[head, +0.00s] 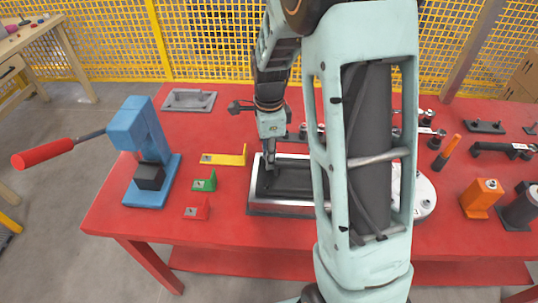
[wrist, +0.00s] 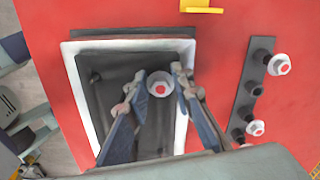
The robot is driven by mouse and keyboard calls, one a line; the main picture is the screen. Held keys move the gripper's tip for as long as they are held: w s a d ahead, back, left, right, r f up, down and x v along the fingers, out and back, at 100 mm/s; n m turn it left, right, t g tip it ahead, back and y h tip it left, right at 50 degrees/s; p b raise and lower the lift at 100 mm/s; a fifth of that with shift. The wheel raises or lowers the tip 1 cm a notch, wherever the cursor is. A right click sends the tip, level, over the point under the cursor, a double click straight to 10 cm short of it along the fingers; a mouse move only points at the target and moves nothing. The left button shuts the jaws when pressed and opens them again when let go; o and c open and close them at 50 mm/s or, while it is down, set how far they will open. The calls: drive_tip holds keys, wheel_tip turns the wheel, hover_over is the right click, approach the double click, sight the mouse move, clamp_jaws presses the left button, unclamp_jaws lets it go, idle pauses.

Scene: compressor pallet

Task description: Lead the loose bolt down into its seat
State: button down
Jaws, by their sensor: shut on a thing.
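My gripper (wrist: 158,84) is shut on the bolt (wrist: 160,89), which has a pale round flange and a red centre in the wrist view. The bolt sits between the two fingertips, over the dark inside of a pale-rimmed tray (wrist: 74,84). In the head view my gripper (head: 270,163) points down into the left part of this tray (head: 285,208). The bolt cannot be made out there. I cannot tell whether its lower end touches anything, and no seat shows clearly under it.
A dark strip (wrist: 244,96) with several bolts lies right of the tray in the wrist view. A yellow bracket (head: 225,159), a green one (head: 205,184) and a red one (head: 197,211) lie left of the tray. A blue press (head: 140,125) stands further left.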

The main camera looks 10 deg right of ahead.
drive_tip(key=c, duration=1.6)
unclamp_jaws()
drive_tip(key=shift+f, duration=0.1)
drive_tip(key=shift+s, duration=0.1)
wheel_tip(320, 180, up, 12)
drive_tip(key=shift+w, duration=0.2)
